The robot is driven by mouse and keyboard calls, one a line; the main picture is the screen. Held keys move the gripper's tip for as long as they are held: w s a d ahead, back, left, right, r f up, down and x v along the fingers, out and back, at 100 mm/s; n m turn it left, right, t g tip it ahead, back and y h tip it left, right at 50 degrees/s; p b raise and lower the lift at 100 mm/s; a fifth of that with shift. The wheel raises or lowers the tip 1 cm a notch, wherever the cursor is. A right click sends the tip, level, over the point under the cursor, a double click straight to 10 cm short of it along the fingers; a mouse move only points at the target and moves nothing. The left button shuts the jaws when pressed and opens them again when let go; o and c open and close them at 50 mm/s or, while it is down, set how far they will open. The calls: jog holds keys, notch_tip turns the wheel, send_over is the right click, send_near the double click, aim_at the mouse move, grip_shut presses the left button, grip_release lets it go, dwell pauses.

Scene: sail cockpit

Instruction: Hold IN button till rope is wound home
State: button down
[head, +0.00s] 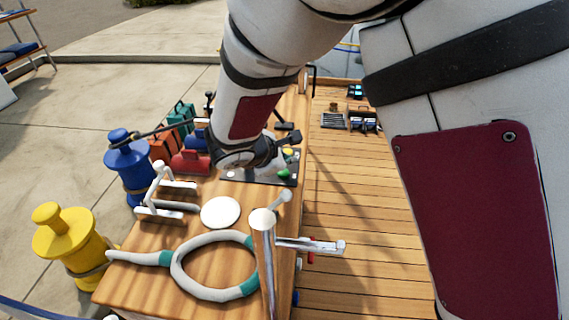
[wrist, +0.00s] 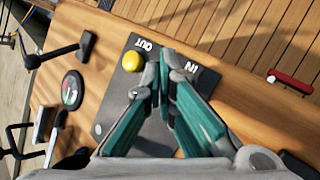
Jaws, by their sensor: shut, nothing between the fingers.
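The dark control panel (wrist: 145,130) lies below my gripper (wrist: 165,65), whose teal-padded fingers are shut and empty. The fingertips are over the panel between the OUT and IN labels. The yellow button (wrist: 131,62) is beside OUT, just left of the fingertips. In the head view, the panel (head: 262,180) sits on the wooden top, with the yellow button (head: 288,151) and a green button (head: 283,173). In the wrist view the button by IN is hidden behind the fingers; I cannot tell whether they touch it. A dark rope (head: 160,131) runs from the blue bollard (head: 128,160) toward the cockpit.
A round dial (wrist: 72,90) and a black lever (wrist: 60,52) lie left of the panel. A red-handled item (wrist: 290,82) is on the right. A yellow bollard (head: 70,235) and grey-and-teal loop (head: 190,283) are nearer. Slatted deck (head: 350,190) lies right, mostly clear.

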jog(key=shift+f, duration=0.15)
jog(key=shift+f+b, duration=0.3)
jog(key=shift+b, duration=0.25)
jog(key=shift+f+b, duration=0.5)
jog(key=shift+b, duration=0.05)
dwell(6.8)
